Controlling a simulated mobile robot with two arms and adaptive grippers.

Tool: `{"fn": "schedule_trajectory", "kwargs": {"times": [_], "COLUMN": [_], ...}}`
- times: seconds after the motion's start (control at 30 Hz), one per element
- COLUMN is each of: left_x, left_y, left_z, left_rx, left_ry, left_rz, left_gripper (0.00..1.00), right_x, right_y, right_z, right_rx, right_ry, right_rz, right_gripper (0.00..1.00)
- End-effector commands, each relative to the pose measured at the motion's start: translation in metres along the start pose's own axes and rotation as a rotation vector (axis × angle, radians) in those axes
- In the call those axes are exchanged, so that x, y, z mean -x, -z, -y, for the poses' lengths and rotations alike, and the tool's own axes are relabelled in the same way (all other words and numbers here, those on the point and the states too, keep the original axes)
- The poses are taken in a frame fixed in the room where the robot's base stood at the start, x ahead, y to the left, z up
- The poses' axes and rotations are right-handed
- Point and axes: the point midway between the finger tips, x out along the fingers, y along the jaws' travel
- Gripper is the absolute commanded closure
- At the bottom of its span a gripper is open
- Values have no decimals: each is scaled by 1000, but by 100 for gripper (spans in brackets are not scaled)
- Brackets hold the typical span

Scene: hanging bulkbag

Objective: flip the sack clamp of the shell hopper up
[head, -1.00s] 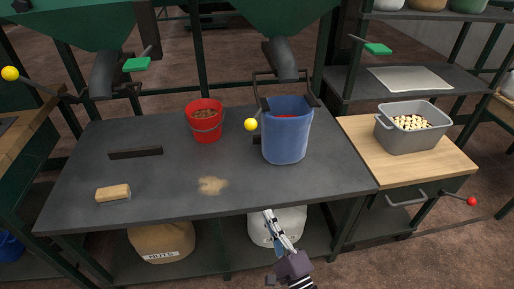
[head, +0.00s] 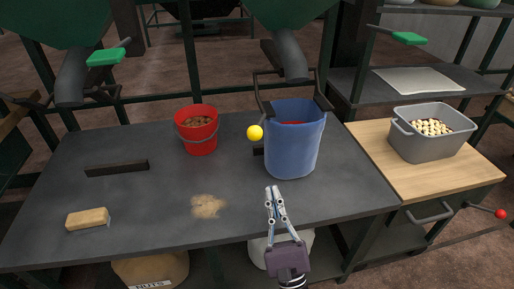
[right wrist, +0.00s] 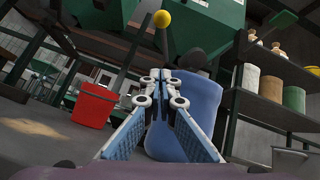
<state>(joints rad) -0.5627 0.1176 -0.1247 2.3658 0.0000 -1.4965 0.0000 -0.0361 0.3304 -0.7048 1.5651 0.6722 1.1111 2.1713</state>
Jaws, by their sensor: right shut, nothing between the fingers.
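The blue sack (head: 292,145) stands upright on the dark table under the right hopper spout (head: 288,58). A dark clamp frame (head: 262,92) is at its mouth. A yellow knob (head: 255,132) shows just left of the sack; in the right wrist view the yellow knob (right wrist: 161,18) is above my fingers on a dark rod. My right gripper (head: 272,190) is shut and empty, in front of the sack and below the knob in the picture. In the right wrist view my fingers (right wrist: 160,76) overlap the sack (right wrist: 205,100). My left gripper is out of view.
On the table (head: 150,215) are a red bucket (head: 200,142), a sponge-like block (head: 88,218), a dark bar (head: 117,168) and a spilled powder patch (head: 207,206). A grey bin (head: 430,145) sits on the wooden counter right. Green handles (head: 107,56) hang near the spouts.

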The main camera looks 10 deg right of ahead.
Motion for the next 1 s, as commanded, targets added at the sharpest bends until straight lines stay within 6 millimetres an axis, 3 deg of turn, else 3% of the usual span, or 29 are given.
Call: {"fn": "schedule_trajectory", "kwargs": {"times": [0.37,0.57,0.87,1.0], "left_x": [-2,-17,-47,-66], "left_y": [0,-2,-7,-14], "left_z": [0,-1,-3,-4], "left_rx": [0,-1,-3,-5], "left_ry": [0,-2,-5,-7], "left_rz": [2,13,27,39], "left_gripper": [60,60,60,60], "right_x": [-7,-38,-104,-106], "right_y": [-1,-2,-2,-19], "right_z": [0,1,0,0], "right_rx": [3,4,3,2], "right_ry": [-1,0,1,-1], "right_rz": [0,3,3,-1], "right_gripper": [100,100,100,100]}}
